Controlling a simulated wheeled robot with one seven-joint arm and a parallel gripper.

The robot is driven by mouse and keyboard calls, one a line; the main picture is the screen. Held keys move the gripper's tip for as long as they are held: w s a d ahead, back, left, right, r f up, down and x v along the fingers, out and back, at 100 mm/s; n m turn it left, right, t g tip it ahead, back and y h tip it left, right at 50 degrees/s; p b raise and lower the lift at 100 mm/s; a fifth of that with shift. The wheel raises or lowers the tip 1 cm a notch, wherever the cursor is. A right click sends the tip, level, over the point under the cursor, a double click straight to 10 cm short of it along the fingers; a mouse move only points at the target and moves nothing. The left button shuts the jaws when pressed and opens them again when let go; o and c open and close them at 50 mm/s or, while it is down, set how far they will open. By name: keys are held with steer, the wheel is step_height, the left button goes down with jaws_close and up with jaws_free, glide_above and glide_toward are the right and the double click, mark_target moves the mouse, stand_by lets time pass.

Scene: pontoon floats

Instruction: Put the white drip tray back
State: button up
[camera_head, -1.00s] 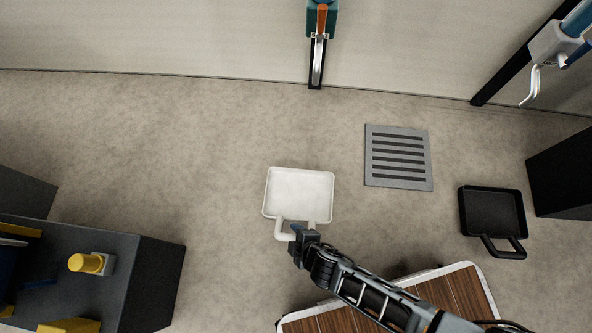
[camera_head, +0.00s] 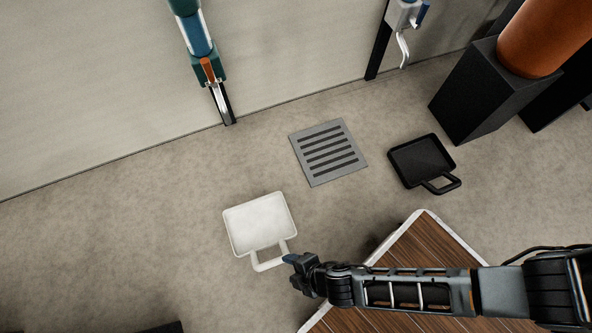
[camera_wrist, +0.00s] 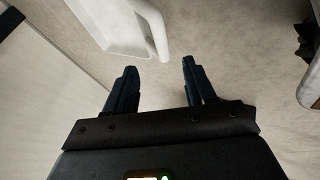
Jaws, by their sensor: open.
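The white drip tray (camera_head: 262,222) lies flat on the floor, with its loop handle (camera_head: 270,262) toward the bottom of the head view. My gripper (camera_head: 288,260) is just right of the handle in that view. In the wrist view the tray (camera_wrist: 112,25) shows at the top, its handle (camera_wrist: 156,30) reaching down beyond the gap between my fingers. My gripper (camera_wrist: 158,75) is open there, with nothing between its two dark fingers. Any contact between fingertips and handle cannot be told.
A grey slotted floor grate (camera_head: 328,152) lies up and right of the white tray. A black tray (camera_head: 421,161) with a handle lies beyond it. A dark block (camera_head: 465,105) bears an orange cylinder (camera_head: 540,40). Teal and white taps or pipes (camera_head: 205,60) are on the wall. Floor left of the tray is clear.

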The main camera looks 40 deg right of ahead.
steer(key=s+d+r+m+t+h, duration=0.1)
steer(key=d+r+m, duration=0.4)
steer(key=r, duration=1)
steer(key=s+d+r+m+t+h, duration=0.1)
steer(key=s+d+r+m+t, duration=0.3)
steer(key=r, duration=1.1)
steer(key=s+d+r+m+t, duration=0.3)
steer(key=d+r+m+t, duration=0.1)
steer(key=r, duration=1.1)
steer(key=shift+d+m+h, duration=0.4)
steer(key=shift+d+m, duration=0.5)
steer(key=shift+d, duration=0.15)
steer(key=shift+f, duration=0.1)
steer(key=shift+c, duration=0.5)
